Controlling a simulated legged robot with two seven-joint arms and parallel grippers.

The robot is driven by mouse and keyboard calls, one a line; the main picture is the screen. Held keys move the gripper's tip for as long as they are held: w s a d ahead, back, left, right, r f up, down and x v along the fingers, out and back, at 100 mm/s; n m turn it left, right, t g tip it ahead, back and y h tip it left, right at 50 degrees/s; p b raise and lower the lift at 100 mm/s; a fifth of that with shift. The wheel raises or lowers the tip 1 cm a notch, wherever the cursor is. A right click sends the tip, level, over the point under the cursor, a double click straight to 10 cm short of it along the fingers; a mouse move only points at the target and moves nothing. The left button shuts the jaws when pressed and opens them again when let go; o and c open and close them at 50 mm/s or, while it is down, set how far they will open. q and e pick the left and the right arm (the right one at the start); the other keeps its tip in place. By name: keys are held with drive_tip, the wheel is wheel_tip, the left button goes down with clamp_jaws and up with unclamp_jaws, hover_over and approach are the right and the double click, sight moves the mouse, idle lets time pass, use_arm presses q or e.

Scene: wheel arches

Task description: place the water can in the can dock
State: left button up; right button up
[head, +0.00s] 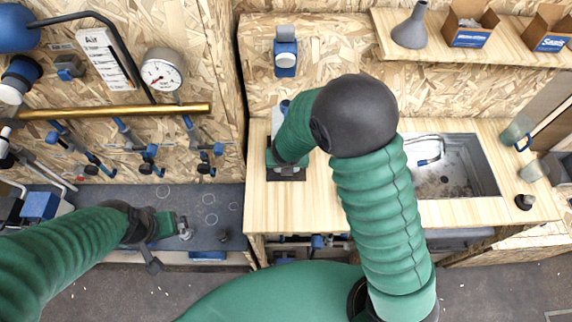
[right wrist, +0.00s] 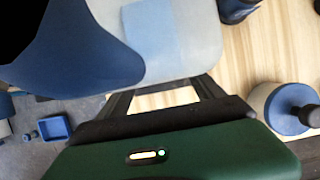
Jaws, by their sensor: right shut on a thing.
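In the right wrist view a pale grey and blue body, which I take as the water can (right wrist: 180,35), fills the top beyond my right gripper (right wrist: 165,97). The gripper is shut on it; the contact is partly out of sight. In the head view my right gripper (head: 285,172) is low over the left end of the wooden counter, and my arm hides most of the can; a bit of blue shows behind the arm. I cannot pick out the can dock for sure. My left gripper (head: 183,229) is over the dark bench mat at left; its jaws are too small to read.
A sink (head: 470,178) is set in the counter (head: 268,212) at right. A blue and grey fixture (head: 285,52) is on the back wall. A shelf holds a grey funnel (head: 410,28) and boxes. A brass pipe (head: 115,111) and gauge (head: 162,72) are at left.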

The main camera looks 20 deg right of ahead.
drive_tip(key=shift+w+d+f, duration=0.1)
drive_tip(key=shift+w+f, duration=0.05)
drive_tip(key=o, duration=2.1)
drive_tip(key=shift+a, duration=0.25)
drive_tip(key=d+p+v, duration=0.1)
drive_tip(key=p+v, duration=0.4)
drive_tip(key=v, duration=0.6)
drive_tip(key=s+d+r+m, duration=0.1)
drive_tip(key=s+m, duration=0.2)
drive_tip(key=m, duration=0.8)
drive_tip(key=s+d+r+m+g, duration=0.1)
drive_tip(key=s+m, duration=0.3)
drive_tip(key=m, duration=0.7)
drive_tip(key=s+d+r+m+y, duration=0.1)
drive_tip(key=s+d+r+m, duration=0.1)
drive_tip(key=m, duration=0.8)
drive_tip(key=shift+s+d+r+m+g, duration=0.2)
drive_tip(key=shift+s+d+m+g, duration=0.15)
drive_tip(key=shift+s+d, duration=0.55)
